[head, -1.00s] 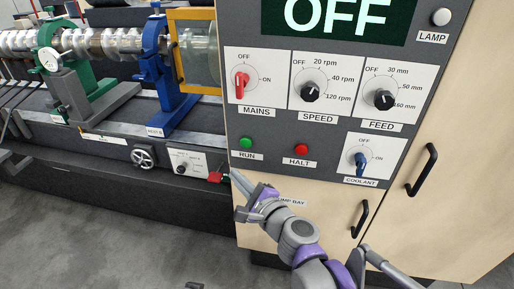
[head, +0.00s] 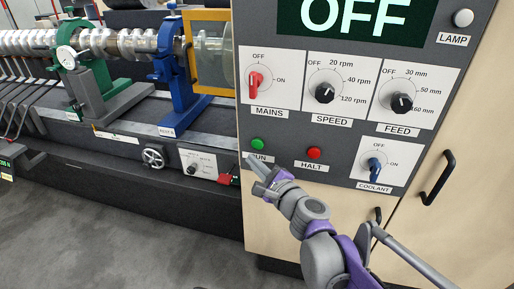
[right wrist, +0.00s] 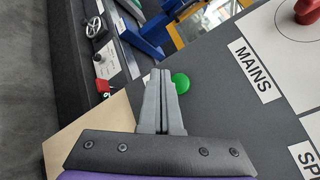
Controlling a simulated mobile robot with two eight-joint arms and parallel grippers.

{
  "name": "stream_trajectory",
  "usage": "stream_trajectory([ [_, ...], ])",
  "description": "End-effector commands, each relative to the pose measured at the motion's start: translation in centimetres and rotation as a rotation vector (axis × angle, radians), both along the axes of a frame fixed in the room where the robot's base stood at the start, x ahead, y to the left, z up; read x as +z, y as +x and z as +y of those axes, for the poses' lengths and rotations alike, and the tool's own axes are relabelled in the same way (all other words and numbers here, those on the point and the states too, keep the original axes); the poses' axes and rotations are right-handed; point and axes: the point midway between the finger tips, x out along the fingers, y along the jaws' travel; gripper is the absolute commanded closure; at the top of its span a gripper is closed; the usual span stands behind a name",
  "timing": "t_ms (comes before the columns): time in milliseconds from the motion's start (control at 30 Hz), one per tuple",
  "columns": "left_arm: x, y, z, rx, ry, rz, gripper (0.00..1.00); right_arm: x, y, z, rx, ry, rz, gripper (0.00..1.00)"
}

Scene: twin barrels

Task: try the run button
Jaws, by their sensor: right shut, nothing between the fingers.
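The green RUN button (head: 257,144) sits at the lower left of the dark control panel (head: 330,158), above its partly covered label. My right gripper (head: 253,163) is shut and empty, its fingertips just below the button over the RUN label. In the right wrist view the shut fingers (right wrist: 161,80) overlap the left edge of the green button (right wrist: 181,83). I cannot tell whether they touch it. The big display (head: 360,18) reads OFF. My left gripper is not in view.
The red HALT button (head: 314,153) is right of RUN, with the blue COOLANT switch (head: 375,168) farther right. SPEED (head: 325,92) and FEED (head: 402,102) knobs sit above. A black door handle (head: 438,178) sticks out at right. The lathe-like machine with a handwheel (head: 154,156) fills the left.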

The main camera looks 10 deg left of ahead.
Motion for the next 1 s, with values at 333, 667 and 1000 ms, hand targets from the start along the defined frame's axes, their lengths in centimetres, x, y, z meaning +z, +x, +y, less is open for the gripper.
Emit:
stream_trajectory([
  [333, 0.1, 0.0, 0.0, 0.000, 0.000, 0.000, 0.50, 0.0, 2.9, -0.1, 0.000, 0.000, 0.000, 1.00],
  [667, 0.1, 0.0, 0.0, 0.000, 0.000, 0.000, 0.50, 0.0, 3.1, -0.1, 0.000, 0.000, 0.000, 1.00],
  [1000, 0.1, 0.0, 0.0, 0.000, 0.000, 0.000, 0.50, 0.0, 3.0, -0.1, 0.000, 0.000, 0.000, 1.00],
])
